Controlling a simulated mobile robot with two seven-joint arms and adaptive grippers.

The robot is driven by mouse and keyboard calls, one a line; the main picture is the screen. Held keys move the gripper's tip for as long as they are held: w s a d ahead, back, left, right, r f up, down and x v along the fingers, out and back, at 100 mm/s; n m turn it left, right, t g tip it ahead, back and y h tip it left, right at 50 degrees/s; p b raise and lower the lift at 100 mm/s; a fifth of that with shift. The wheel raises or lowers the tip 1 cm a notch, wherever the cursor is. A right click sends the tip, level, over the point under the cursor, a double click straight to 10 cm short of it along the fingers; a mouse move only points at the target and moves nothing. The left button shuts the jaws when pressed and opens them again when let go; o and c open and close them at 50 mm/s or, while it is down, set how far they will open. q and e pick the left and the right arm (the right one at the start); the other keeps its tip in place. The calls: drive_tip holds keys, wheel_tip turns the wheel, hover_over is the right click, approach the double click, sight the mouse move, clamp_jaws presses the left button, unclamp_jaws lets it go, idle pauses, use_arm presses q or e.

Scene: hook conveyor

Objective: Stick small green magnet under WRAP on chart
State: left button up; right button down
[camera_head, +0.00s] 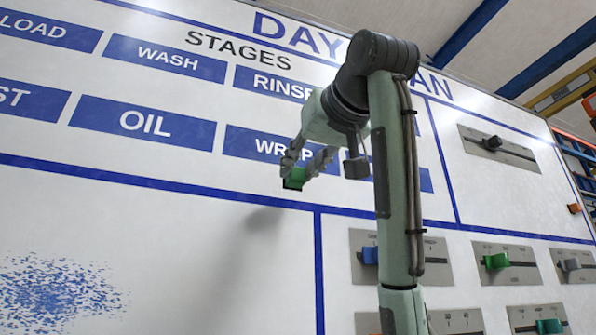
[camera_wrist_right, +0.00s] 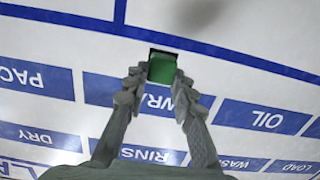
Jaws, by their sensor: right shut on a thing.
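A small green magnet (camera_head: 295,179) is held between the fingertips of my right gripper (camera_head: 308,165), which is shut on it. In the head view the magnet is at the lower edge of the blue WRAP label (camera_head: 255,147), in front of the white chart (camera_head: 150,220). In the right wrist view the magnet (camera_wrist_right: 162,68) is between the fingertips of the right gripper (camera_wrist_right: 158,90), with WRAP (camera_wrist_right: 150,97) partly hidden behind the fingers. I cannot tell whether the magnet touches the chart. My left gripper is not in view.
Blue labels such as OIL (camera_head: 143,122) and RINSE (camera_head: 275,83) fill the chart's upper part. A blue line (camera_head: 150,179) runs below the lower row. Slider plates with colored knobs, including another green one (camera_head: 496,261), are at the right. A blue smudge (camera_head: 60,293) is at lower left.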

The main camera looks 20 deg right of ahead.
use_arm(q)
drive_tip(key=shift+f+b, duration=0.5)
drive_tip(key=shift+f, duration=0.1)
use_arm(e)
drive_tip(key=shift+s, duration=1.05)
